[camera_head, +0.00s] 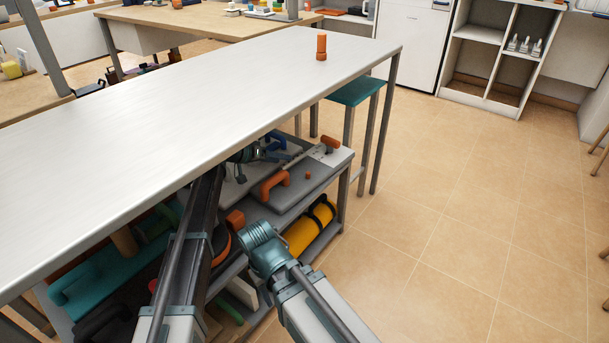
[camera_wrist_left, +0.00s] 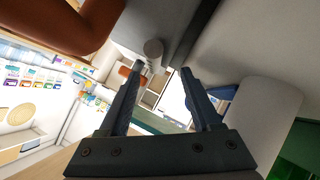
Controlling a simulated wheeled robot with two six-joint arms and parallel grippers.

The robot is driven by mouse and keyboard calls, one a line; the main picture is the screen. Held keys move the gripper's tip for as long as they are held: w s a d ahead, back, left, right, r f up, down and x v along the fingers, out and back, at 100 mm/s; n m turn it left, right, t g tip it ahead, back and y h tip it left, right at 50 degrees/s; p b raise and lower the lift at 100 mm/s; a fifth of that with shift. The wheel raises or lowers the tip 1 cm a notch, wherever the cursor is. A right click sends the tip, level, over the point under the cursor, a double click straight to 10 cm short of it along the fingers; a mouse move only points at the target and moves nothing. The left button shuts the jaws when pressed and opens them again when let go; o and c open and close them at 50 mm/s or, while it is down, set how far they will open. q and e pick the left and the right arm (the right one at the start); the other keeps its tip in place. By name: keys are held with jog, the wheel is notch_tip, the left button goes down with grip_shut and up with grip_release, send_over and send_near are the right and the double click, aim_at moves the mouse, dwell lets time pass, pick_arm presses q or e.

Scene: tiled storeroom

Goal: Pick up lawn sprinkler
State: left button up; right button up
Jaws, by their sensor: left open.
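I cannot tell for certain which thing is the lawn sprinkler. A likely one is the long grey piece with an orange end (camera_head: 306,156), lying on the top of the low grey shelf cart. An orange piece (camera_wrist_left: 130,72) also shows beyond the fingers in the left wrist view. My left gripper (camera_head: 262,153) reaches in under the white table, low over the cart top. Its two fingers (camera_wrist_left: 160,82) are apart with nothing held between them. A blue thing (camera_wrist_left: 222,98) is close beside the right-hand finger. My right gripper does not show, only part of that arm.
The white table (camera_head: 190,95) overhangs the cart (camera_head: 315,188), with an orange bottle-like thing (camera_head: 321,46) on it. An orange handle (camera_head: 274,183) lies in front, and a yellow cylinder (camera_head: 308,228) is below. A teal stool (camera_head: 355,91) stands behind. The right floor is clear.

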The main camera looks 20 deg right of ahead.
aim_at(306, 166)
pick_arm(q)
jog(key=b+x, duration=0.1)
jog(key=x, duration=0.2)
jog(key=shift+w+d+f+b, duration=0.1)
jog(key=shift+d+f+b, duration=0.05)
jog(key=shift+d+b, duration=0.2)
jog(key=shift+d, duration=0.25)
jog(key=c, duration=1)
grip_shut()
jog(key=shift+w+a, duration=0.15)
jog(key=shift+a, duration=0.2)
